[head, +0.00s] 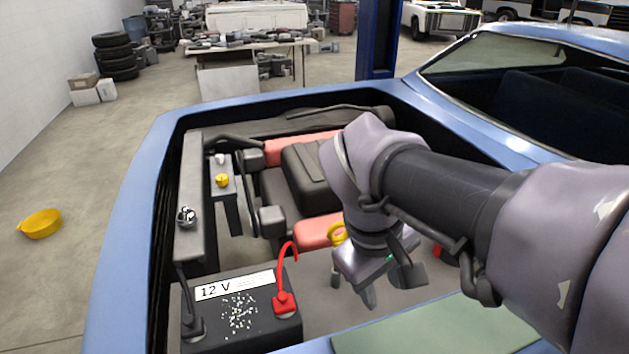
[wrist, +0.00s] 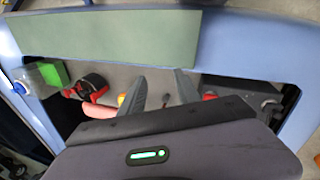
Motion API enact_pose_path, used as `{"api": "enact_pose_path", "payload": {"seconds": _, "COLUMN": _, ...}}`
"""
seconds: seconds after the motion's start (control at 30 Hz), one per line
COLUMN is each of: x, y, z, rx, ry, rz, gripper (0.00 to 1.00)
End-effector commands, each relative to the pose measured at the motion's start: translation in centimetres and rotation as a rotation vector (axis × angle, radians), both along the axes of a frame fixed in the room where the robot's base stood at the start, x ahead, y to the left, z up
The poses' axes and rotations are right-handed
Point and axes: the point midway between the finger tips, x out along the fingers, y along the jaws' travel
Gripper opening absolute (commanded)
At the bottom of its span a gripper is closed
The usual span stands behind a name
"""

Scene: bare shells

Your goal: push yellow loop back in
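The yellow loop (head: 337,234) shows in the head view at the front edge of the red engine part, just left of my wrist, which hides part of it. What it is attached to is hidden. My gripper (head: 352,288) points down in the engine bay, below and slightly right of the loop in the picture. In the wrist view my gripper's two fingers (wrist: 156,72) stand apart with nothing between their tips. A small yellow patch (wrist: 122,99) beside the left finger is probably the loop, partly hidden.
A black 12 V battery (head: 240,318) with a red terminal clamp (head: 285,302) stands at front left. A yellow cap (head: 221,180) sits farther back. A green mat (head: 440,325) covers the near fender. The blue bay rim surrounds my arm. A yellow bowl (head: 40,224) lies on the floor.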

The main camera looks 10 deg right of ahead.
Motion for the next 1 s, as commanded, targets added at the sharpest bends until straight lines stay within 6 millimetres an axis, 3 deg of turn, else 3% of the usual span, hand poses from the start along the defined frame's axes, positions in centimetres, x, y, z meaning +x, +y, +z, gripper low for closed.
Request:
{"api": "enact_pose_path", "payload": {"seconds": 0.17, "x": 4.6, "y": -0.8, "z": -0.4, "rx": -0.223, "ry": 0.176, "rz": 0.250, "gripper": 0.39}}
{"api": "enact_pose_path", "payload": {"seconds": 0.33, "x": 11.6, "y": -0.1, "z": -1.5, "rx": -0.530, "ry": 0.422, "rz": 0.551, "gripper": 0.39}}
{"api": "enact_pose_path", "payload": {"seconds": 0.43, "x": 17.0, "y": 2.5, "z": -3.3, "rx": -0.775, "ry": 0.619, "rz": 0.745, "gripper": 0.39}}
{"api": "enact_pose_path", "payload": {"seconds": 0.53, "x": 21.1, "y": 6.7, "z": -6.2, "rx": -1.009, "ry": 0.798, "rz": 0.884, "gripper": 0.39}}
{"api": "enact_pose_path", "payload": {"seconds": 0.7, "x": 23.5, "y": 12.7, "z": -10.9, "rx": -1.270, "ry": 0.983, "rz": 0.980, "gripper": 0.39}}
{"api": "enact_pose_path", "payload": {"seconds": 0.8, "x": 23.7, "y": 14.2, "z": -12.3, "rx": -1.335, "ry": 1.023, "rz": 0.995, "gripper": 0.39}}
{"api": "enact_pose_path", "payload": {"seconds": 0.9, "x": 23.9, "y": 14.0, "z": -12.7, "rx": -1.352, "ry": 1.036, "rz": 0.998, "gripper": 0.39}}
{"api": "enact_pose_path", "payload": {"seconds": 1.0, "x": 24.3, "y": 12.2, "z": -12.8, "rx": -1.351, "ry": 1.039, "rz": 0.997, "gripper": 0.39}}
